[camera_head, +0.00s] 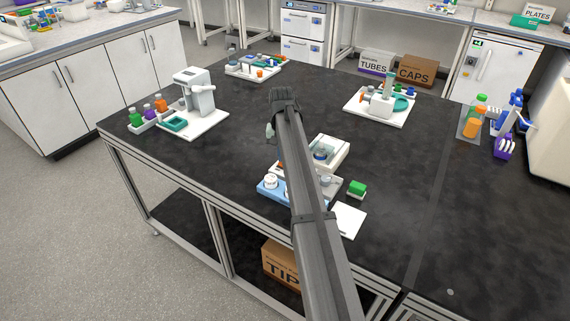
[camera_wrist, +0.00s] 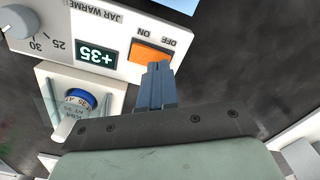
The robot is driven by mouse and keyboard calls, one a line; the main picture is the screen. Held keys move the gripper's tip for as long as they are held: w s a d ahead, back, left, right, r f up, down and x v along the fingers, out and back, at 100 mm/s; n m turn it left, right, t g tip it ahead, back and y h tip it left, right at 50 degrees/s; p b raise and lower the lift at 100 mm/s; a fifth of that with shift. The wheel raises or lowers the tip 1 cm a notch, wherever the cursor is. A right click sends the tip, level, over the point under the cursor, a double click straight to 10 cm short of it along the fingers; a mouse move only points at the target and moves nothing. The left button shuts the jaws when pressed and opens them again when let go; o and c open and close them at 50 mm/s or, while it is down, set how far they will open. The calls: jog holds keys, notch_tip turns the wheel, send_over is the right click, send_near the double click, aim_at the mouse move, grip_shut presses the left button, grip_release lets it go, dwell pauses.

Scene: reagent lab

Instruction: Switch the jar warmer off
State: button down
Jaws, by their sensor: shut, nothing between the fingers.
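The jar warmer (camera_wrist: 200,43) is a white unit whose front panel shows upside down in the wrist view. Its orange rocker switch (camera_wrist: 147,53) lies by the ON and OFF labels. Its dark display (camera_wrist: 97,55) is lit and reads +35. A grey knob (camera_wrist: 16,22) with 25 and 30 marks is at the upper left. My gripper (camera_wrist: 158,67) is shut and empty, its tips overlapping the switch's edge nearest the hand; I cannot tell whether they touch. In the head view the warmer (camera_head: 333,147) is partly hidden behind my arm, and the fingertips are hidden.
A white block with a blue-ringed round piece (camera_wrist: 80,97) sits beside the panel. In the head view, a blue tray (camera_head: 267,192), a green-topped block (camera_head: 357,187) and a white plate (camera_head: 349,222) are close by.

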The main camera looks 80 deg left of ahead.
jog(key=shift+f, duration=0.7)
dwell(0.5)
jog(key=shift+r, duration=0.15)
jog(key=shift+r, duration=3.4)
jog(key=shift+w, duration=0.1)
